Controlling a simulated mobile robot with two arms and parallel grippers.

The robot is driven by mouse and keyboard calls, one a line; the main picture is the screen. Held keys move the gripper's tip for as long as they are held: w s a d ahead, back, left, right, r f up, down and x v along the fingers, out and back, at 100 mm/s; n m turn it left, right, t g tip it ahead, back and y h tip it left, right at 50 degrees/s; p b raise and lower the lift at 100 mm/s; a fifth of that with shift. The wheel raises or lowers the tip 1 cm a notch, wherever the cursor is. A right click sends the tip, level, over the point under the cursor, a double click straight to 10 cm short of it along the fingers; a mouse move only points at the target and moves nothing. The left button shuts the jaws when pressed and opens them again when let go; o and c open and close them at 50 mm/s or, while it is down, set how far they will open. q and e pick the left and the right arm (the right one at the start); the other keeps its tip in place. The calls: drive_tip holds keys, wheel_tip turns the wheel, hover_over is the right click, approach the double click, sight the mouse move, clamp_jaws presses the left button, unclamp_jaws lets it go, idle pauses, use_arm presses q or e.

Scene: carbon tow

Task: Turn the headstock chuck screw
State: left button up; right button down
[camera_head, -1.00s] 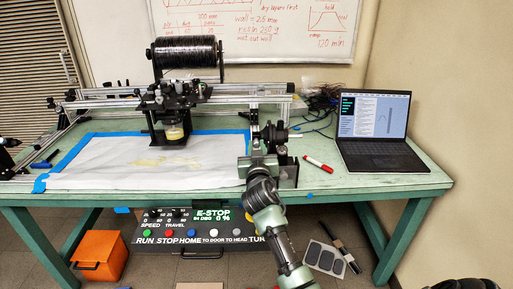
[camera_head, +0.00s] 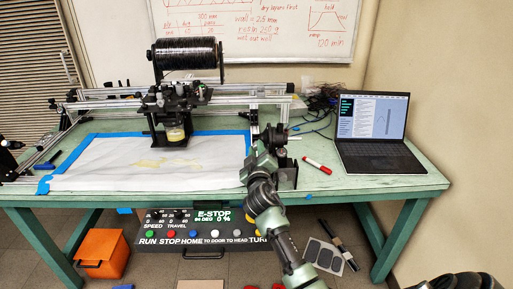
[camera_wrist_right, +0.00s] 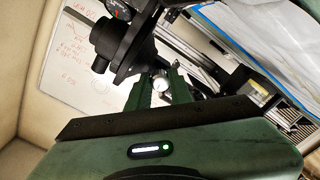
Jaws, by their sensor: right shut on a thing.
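The headstock (camera_head: 270,135) is a black unit at the right end of the winder on the green table, with a silver shaft to its right. Its black round chuck (camera_wrist_right: 122,45) fills the upper left of the right wrist view. My right gripper (camera_head: 262,153) is at the chuck's near side. In the right wrist view, the fingers of my right gripper (camera_wrist_right: 162,86) are closed around a small shiny round piece, apparently the chuck screw (camera_wrist_right: 160,82). The fingers hide part of it. My left gripper is not in view.
A red marker (camera_head: 318,164) and an open laptop (camera_head: 380,130) lie to the right of the headstock. A white sheet edged with blue tape (camera_head: 70,160) covers the table's left part. A control panel (camera_head: 200,228) hangs under the front edge. An orange box (camera_head: 102,253) stands on the floor.

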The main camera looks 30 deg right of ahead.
drive_tip(key=shift+f+n+p, duration=0.1)
drive_tip(key=shift+n+p, duration=0.2)
drive_tip(key=shift+n, duration=0.8)
drive_tip(key=c, duration=1.5)
unclamp_jaws()
drive_tip(key=shift+c, duration=0.2)
drive_tip(key=v, duration=0.8)
drive_tip(key=shift+b, duration=0.3)
